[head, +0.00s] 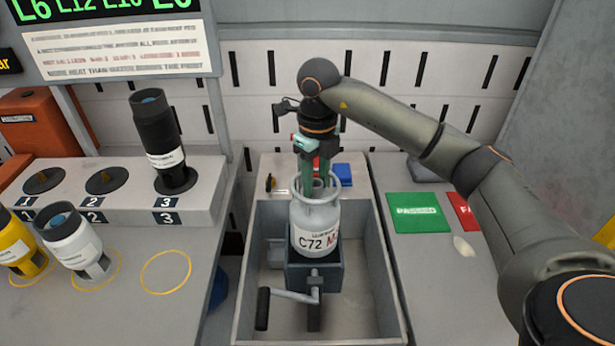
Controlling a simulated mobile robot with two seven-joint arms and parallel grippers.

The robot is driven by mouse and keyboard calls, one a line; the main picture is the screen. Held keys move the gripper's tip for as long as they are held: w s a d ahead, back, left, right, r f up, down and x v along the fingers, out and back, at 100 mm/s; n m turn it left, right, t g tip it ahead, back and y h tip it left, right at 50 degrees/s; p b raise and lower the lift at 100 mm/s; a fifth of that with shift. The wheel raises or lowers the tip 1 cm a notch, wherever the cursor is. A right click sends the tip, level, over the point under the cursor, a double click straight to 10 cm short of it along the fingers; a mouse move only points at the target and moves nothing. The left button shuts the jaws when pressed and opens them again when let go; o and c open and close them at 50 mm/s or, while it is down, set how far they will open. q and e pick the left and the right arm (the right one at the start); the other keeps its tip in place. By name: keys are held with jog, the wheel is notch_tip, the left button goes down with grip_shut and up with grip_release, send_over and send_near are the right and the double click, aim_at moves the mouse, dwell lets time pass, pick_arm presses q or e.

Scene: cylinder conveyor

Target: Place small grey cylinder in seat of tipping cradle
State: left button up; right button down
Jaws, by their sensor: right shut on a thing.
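The small grey cylinder (316,225), labelled C72, stands upright at the tipping cradle (314,282), a dark blue-grey box with a crank handle in front. Its lower part is hidden by the cradle's front wall, so I cannot tell whether it touches the bottom of the seat. My right gripper (316,178) comes down from above and is shut on the cylinder's top collar. The fingertips are partly hidden by the collar. My left gripper is not in view.
The cradle stands inside a grey open-topped bin (250,250). To the left are a black cylinder (157,135) on stand 3, a white cylinder (68,238) and a yellow one (18,247). A green PASSED mat (417,212) and a red mat (465,208) lie at right.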

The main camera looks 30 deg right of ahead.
aim_at(314, 217)
jog(key=shift+w+f+p, duration=0.1)
jog(key=shift+f+p, duration=0.45)
jog(key=shift+f, duration=4.95)
jog(key=c, duration=0.9)
grip_release()
jog(key=shift+f, duration=0.3)
jog(key=o, duration=0.4)
notch_tip(314, 217, up, 12)
jog(key=shift+r+b, duration=0.25)
jog(key=shift+b, duration=0.35)
